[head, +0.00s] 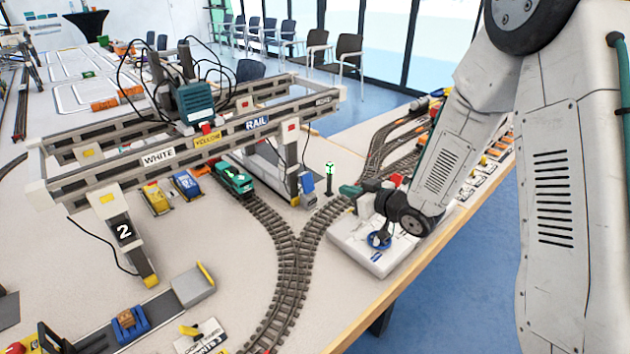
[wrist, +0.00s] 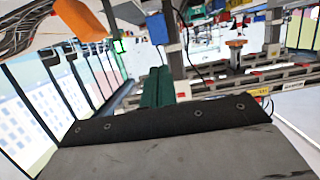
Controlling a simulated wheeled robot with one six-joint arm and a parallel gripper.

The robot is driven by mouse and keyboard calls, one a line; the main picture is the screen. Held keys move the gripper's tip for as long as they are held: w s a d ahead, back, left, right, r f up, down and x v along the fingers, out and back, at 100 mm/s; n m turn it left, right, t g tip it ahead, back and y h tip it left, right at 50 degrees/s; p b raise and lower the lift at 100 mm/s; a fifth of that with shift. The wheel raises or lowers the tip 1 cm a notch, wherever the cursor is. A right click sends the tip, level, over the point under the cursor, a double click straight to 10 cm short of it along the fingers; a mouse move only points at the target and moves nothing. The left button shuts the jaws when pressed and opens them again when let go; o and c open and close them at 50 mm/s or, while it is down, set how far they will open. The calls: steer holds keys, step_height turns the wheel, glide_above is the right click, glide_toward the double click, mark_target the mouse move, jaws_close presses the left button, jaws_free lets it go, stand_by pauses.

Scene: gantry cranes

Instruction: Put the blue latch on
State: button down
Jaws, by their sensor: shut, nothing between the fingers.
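My gripper (head: 351,191) has green fingers, shut and empty, pointing left above the white control plate (head: 345,238). Its shut fingers also fill the lower middle of the wrist view (wrist: 157,88). A round blue piece (head: 379,240) sits on the plate, below and beside my wrist, partly hidden by it. A blue box (head: 308,182) is on the crane's near right leg, left of my fingertips and apart from them. It shows in the wrist view too (wrist: 157,28). I cannot tell for sure which blue part is the latch.
The gantry crane (head: 290,125) spans the table on the left. A small green signal (head: 330,178) stands between crane leg and plate. Rail tracks (head: 290,270) curve past the plate. The table's wooden edge (head: 440,250) is at the right, beneath my arm.

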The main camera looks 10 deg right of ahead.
mark_target(308, 178)
steer(key=shift+w+a, duration=0.1)
steer(key=x, duration=1.3)
steer(key=shift+w+a+f, duration=0.2)
steer(key=shift+w, duration=0.1)
steer(key=shift+d, duration=0.15)
